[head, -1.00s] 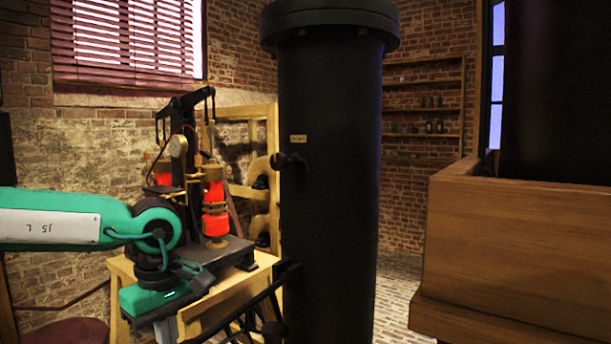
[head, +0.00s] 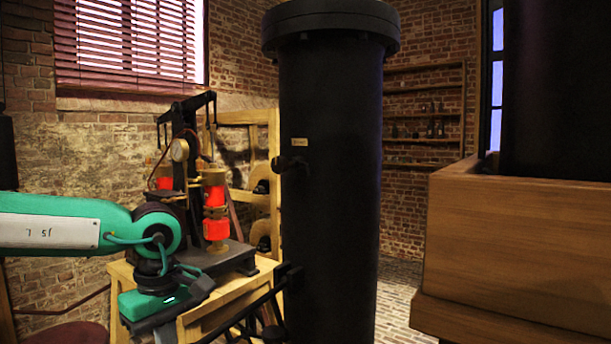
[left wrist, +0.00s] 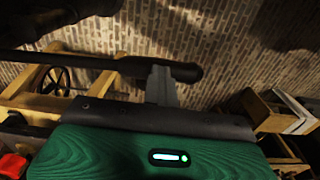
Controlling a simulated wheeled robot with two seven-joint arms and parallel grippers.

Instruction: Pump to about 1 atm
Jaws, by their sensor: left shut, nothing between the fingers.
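The pump (head: 190,200) stands on a wooden table, with two red-banded cylinders, a black rocking beam (head: 185,110) on top and a round gauge (head: 180,150) on its post. The gauge reading is too small to tell. My left gripper (head: 165,330) hangs in front of the table, below the pump's base, mostly hidden by its own wrist. In the left wrist view its grey finger (left wrist: 161,86) is at a dark horizontal bar (left wrist: 120,66). The fingers are shut with nothing held. My right gripper is not in view.
A tall black cylinder (head: 330,180) with a small tap stands right of the pump. Dark rails (head: 262,305) run low between it and the table (head: 225,290). A large wooden box (head: 520,240) fills the right. A dark red round seat (head: 65,335) is at lower left.

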